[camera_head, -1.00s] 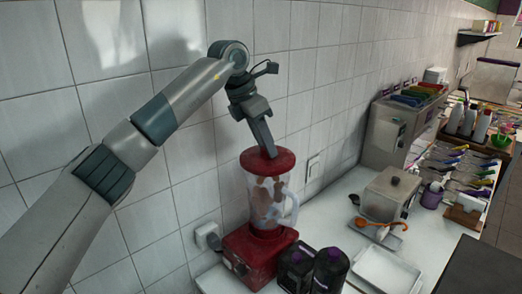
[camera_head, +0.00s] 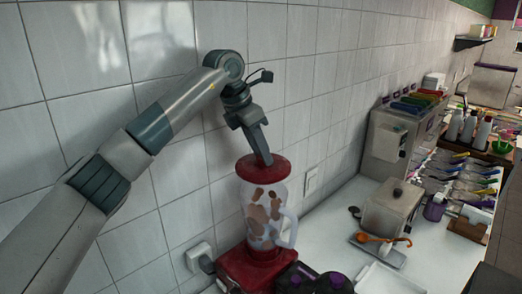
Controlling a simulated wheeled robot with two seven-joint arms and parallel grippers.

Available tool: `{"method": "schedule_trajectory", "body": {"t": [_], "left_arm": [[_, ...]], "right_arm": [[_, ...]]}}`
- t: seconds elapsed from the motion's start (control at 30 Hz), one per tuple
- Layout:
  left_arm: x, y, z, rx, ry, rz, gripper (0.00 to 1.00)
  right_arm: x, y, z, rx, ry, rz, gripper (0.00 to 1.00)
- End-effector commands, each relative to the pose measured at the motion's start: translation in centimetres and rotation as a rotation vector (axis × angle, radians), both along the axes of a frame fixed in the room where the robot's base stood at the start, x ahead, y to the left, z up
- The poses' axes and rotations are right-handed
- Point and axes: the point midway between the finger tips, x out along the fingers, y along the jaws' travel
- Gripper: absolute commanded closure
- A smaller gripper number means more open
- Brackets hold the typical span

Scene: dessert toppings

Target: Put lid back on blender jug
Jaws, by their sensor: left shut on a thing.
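The blender jug (camera_head: 264,216) is clear with brown smears inside and stands upright on its red base (camera_head: 246,270) by the tiled wall. The red lid (camera_head: 262,172) is at the top of the jug, and I see no clear gap between them. My left gripper (camera_head: 265,162) comes down from above, its fingers at the middle of the lid and shut on it. The fingertips' exact grip on the lid is hard to make out. My right gripper is not in view.
Two dark containers with purple caps (camera_head: 334,280) stand in front of the base. A white tray (camera_head: 385,280), a metal box (camera_head: 391,207) and an orange ladle (camera_head: 384,239) lie to the right. A wall socket (camera_head: 199,255) is left of the jug.

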Motion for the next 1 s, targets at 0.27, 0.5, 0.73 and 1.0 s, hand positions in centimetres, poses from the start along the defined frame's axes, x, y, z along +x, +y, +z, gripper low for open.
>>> {"method": "schedule_trajectory", "body": {"t": [0.27, 0.5, 0.73, 1.0], "left_arm": [[-0.1, 0.0, -2.0, -0.002, 0.001, -0.002, 1.0], [-0.1, 0.0, -4.0, -0.001, -0.001, -0.001, 1.0], [0.0, 0.0, -5.3, 0.0, -0.002, -0.001, 1.0], [0.0, 0.0, -5.8, -0.001, 0.0, 0.0, 1.0]], "right_arm": [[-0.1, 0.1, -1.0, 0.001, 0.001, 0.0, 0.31], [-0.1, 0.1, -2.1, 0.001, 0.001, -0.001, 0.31], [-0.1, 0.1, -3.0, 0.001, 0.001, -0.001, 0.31], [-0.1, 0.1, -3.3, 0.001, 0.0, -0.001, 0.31]]}}
